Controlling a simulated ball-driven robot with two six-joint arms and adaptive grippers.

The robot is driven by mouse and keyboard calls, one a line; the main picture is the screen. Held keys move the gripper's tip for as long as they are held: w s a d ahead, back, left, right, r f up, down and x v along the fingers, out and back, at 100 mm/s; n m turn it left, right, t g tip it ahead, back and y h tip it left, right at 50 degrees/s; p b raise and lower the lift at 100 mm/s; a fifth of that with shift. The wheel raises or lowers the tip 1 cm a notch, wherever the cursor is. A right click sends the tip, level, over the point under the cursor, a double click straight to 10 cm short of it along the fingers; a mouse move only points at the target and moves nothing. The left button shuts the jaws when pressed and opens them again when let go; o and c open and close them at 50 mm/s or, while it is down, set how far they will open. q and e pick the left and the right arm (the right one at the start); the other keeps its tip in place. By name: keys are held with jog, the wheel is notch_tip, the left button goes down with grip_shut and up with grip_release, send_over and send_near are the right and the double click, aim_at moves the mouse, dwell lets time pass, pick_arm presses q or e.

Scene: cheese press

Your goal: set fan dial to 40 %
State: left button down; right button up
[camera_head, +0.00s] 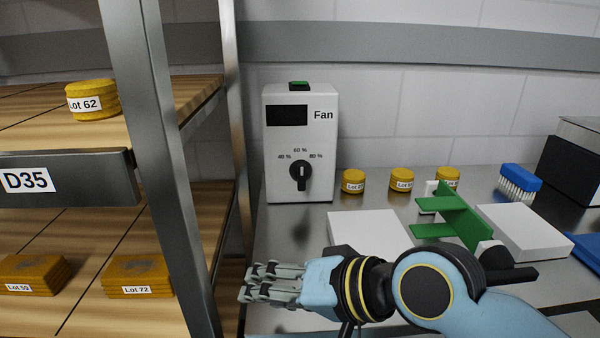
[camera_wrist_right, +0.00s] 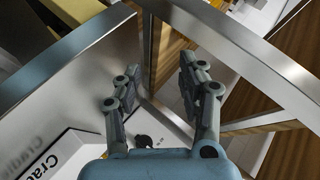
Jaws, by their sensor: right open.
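The white Fan box (camera_head: 320,150) stands on the steel table against the wall, with a dark display. Its black dial (camera_head: 301,183) is on the lower front, below the marks 40 %, 60 % and 80 %. The dial's white pointer line looks about upright, toward 60 %. My right gripper (camera_head: 246,283) is in front of and below the Fan box, apart from the dial, its fingers toward the left. In the right wrist view the gripper (camera_wrist_right: 157,82) is open with nothing between its fingers. My left gripper is not in view.
A shelf rack with a steel post (camera_head: 165,170) stands close left of my right gripper. Yellow cheeses (camera_head: 353,182) stand right of the Fan box. A white block (camera_head: 368,232), a green stand (camera_head: 462,222) and a blue brush (camera_head: 519,180) are on the table.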

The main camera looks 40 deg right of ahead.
jog(key=w+d+r+m+t+h, duration=0.2)
jog(key=w+r+m+t, duration=0.6)
jog(key=m, duration=0.5)
jog(key=m+g+h, duration=0.3)
jog(key=m+h, duration=0.9)
jog(key=m, duration=1)
send_near(302, 169)
jog(key=x, duration=1.1)
jog(key=shift+c, duration=0.5)
